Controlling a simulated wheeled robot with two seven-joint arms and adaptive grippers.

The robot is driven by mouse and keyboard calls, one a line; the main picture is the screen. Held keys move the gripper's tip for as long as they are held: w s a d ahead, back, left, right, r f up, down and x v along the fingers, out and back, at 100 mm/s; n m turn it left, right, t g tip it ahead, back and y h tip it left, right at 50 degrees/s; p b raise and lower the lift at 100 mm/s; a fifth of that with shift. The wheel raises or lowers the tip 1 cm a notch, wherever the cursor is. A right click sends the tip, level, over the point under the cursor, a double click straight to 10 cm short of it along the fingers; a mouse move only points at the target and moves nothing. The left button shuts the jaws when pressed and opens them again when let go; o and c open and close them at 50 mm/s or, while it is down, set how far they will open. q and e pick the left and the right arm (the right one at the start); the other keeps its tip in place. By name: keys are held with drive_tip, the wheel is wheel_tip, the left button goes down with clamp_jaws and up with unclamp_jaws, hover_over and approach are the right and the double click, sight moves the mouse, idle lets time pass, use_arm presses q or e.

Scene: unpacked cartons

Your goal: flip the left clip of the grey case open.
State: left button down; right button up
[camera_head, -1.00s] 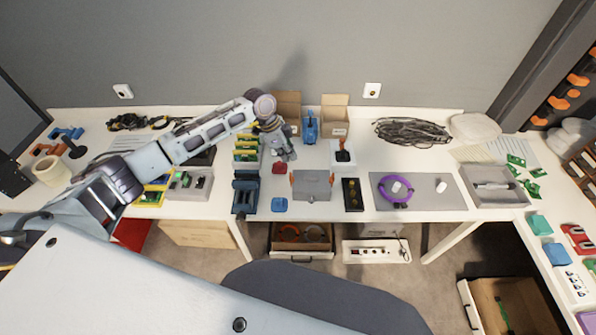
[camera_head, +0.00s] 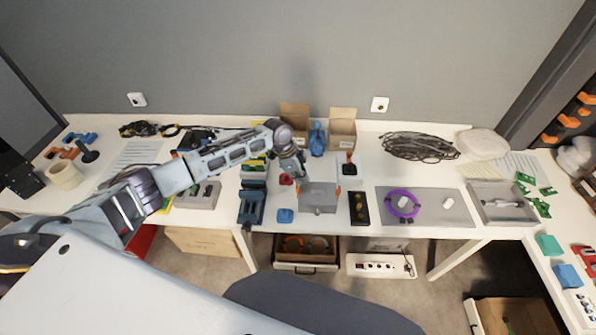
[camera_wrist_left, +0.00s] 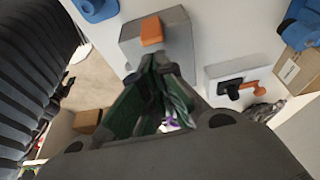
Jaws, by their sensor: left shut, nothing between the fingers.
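The grey case (camera_head: 318,199) sits near the front edge of the table. My left gripper (camera_head: 303,176) is shut and empty at the back left of the case. Its green-padded fingers (camera_wrist_left: 160,65) point toward the clip, with a small gap showing in that view. My right gripper is out of view.
A blue block (camera_head: 285,215) and a dark blue vise-like tool (camera_head: 252,203) stand left of the case. A black tray (camera_head: 359,208) is close on its right. Cardboard boxes (camera_head: 342,129) and a blue tool (camera_head: 317,140) stand behind.

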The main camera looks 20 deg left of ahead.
sight(298, 192)
use_arm(q)
drive_tip(key=x, duration=0.3)
drive_tip(key=shift+d+f, duration=0.15)
drive_tip(key=shift+f, duration=0.3)
idle(0.3)
